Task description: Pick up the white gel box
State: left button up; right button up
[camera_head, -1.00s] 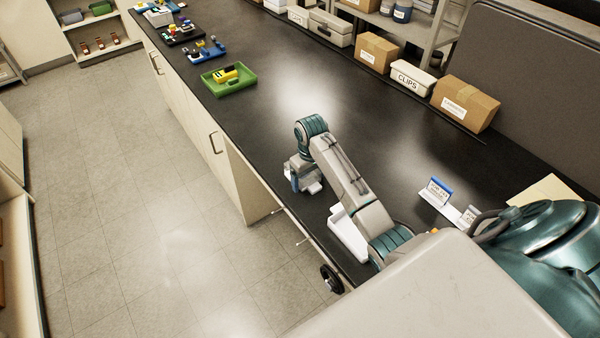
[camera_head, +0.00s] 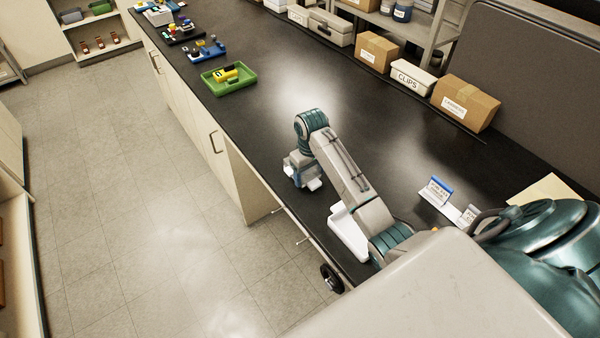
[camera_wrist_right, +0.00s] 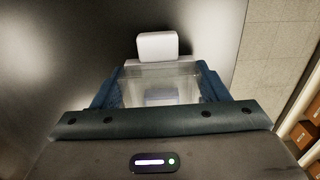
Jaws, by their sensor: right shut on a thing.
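The white gel box (camera_wrist_right: 158,45) shows in the right wrist view just beyond my fingertips, with a pale, see-through part reaching back between the fingers. My right gripper (camera_wrist_right: 160,88) is shut on it. In the head view, my right gripper (camera_head: 304,181) points down over the black bench near its front edge, with small white parts of the box showing at the fingers. The rest of the box is hidden by the gripper. I cannot tell exactly how far the box is from the bench top. My left gripper is not in view.
A white tray (camera_head: 347,235) lies partly under my right arm. A green tray (camera_head: 228,88) with a yellow item sits farther along the black bench (camera_head: 270,130). Cardboard boxes and a CLIPS box (camera_head: 411,79) line the back. Small labelled stands (camera_head: 437,190) are at the right.

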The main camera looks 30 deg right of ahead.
jog(key=shift+r, duration=2.75)
jog(key=shift+f, duration=0.1)
